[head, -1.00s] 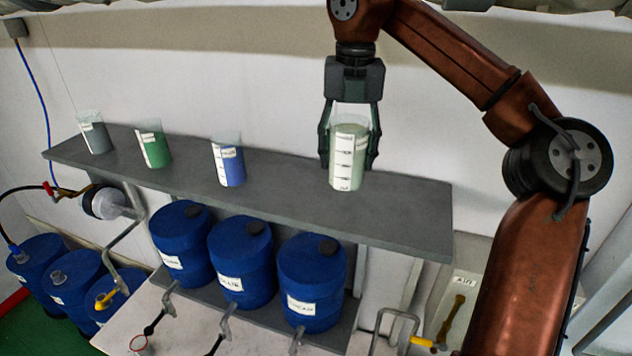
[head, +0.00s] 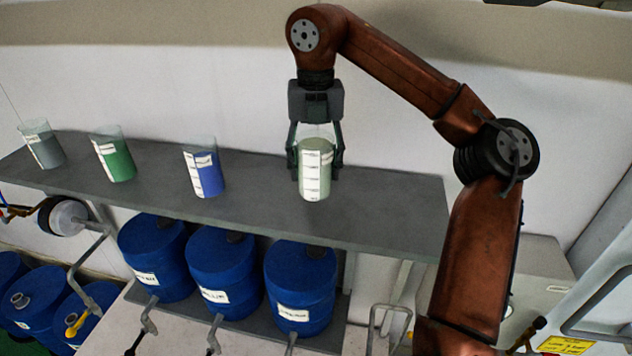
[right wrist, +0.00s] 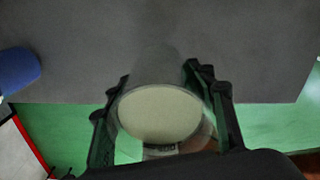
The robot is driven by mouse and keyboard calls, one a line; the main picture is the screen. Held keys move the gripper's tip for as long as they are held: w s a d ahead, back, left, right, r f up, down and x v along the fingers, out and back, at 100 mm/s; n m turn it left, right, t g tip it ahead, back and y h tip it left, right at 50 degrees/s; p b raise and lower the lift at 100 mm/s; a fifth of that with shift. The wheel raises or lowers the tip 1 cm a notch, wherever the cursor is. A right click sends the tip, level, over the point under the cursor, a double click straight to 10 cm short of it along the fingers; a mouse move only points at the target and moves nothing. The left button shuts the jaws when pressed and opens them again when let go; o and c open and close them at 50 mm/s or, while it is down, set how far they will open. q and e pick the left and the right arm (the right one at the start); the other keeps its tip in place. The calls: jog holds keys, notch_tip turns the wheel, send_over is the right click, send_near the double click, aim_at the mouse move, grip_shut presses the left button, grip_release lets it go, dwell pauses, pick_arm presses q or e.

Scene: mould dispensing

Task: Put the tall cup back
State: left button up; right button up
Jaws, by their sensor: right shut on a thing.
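The tall cup (head: 315,172) is a clear beaker with pale grey-green contents and a white scale label. It is upright at the right part of the grey shelf (head: 395,205). My right gripper (head: 316,168) is shut on it from above, one finger on each side. In the right wrist view the cup's round top (right wrist: 160,112) shows between the fingers (right wrist: 162,108). Whether its base touches the shelf I cannot tell. My left gripper is not in view.
On the shelf to the left stand a blue-filled beaker (head: 204,172), a green-filled one (head: 114,158) and a grey-filled one (head: 42,148). Blue drums (head: 300,285) with taps stand below. The shelf is clear to the right of the cup.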

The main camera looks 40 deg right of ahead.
aim_at(317, 183)
jog(key=shift+s+f, duration=0.1)
jog(key=shift+s, duration=0.3)
jog(key=shift+s+f, duration=0.15)
jog(key=shift+f, duration=0.5)
jog(key=shift+w+f, duration=0.3)
jog(key=shift+f, duration=0.7)
jog(key=shift+s, duration=0.2)
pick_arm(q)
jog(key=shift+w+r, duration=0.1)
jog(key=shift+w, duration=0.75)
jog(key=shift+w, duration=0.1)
pick_arm(e)
jog(key=shift+w+f, duration=0.1)
